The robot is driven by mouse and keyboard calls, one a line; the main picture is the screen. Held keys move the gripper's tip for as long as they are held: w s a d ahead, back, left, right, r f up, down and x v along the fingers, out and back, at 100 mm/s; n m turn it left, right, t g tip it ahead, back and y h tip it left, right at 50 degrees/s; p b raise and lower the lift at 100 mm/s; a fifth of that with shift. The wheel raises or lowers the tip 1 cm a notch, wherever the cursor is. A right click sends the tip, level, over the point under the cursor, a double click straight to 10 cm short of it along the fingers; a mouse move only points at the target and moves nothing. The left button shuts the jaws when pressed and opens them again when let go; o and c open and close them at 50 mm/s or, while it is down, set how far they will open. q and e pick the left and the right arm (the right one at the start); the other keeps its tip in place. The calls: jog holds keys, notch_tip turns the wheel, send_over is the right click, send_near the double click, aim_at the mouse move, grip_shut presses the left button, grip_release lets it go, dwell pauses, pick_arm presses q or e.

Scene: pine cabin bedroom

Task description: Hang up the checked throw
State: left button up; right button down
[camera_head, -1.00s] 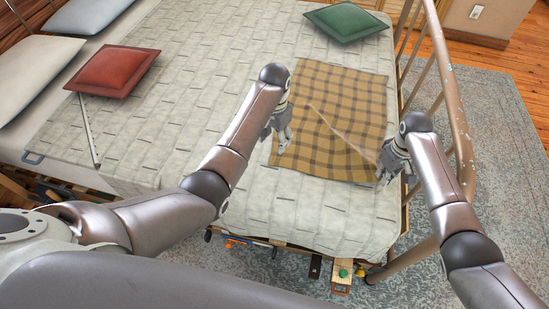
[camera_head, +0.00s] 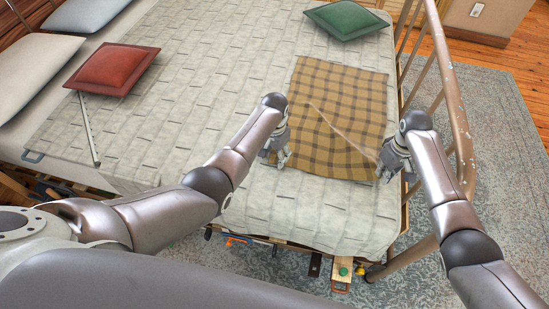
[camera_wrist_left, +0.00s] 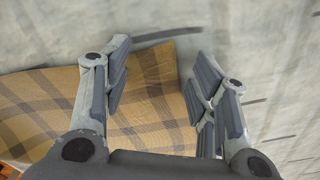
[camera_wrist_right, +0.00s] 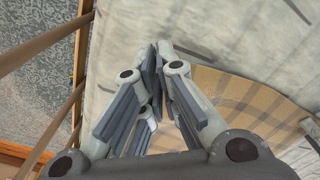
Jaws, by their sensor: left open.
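The checked throw (camera_head: 345,100), tan with brown lines, lies on the bed near its foot end. A raised fold runs across it toward my right gripper. My left gripper (camera_head: 277,160) is open at the throw's near left edge; in the left wrist view its fingers (camera_wrist_left: 160,85) stand apart, with the throw (camera_wrist_left: 150,110) below and between them and nothing gripped. My right gripper (camera_head: 385,168) is at the throw's near right corner. In the right wrist view its fingers (camera_wrist_right: 155,70) are closed together, with the throw (camera_wrist_right: 245,95) running to them; the pinched part is hidden.
A green cushion (camera_head: 346,21) and a red cushion (camera_head: 113,70) lie on the grey bedspread (camera_head: 200,100). Several small items, including a green-topped one (camera_head: 343,271), show below the bed's near edge.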

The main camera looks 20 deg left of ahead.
pick_arm(q)
jog(key=shift+f, duration=0.1)
jog(key=c, duration=0.6)
jog(key=shift+s+a+f, duration=0.1)
jog(key=shift+a, duration=0.05)
grip_shut()
jog(key=shift+r, duration=2.6)
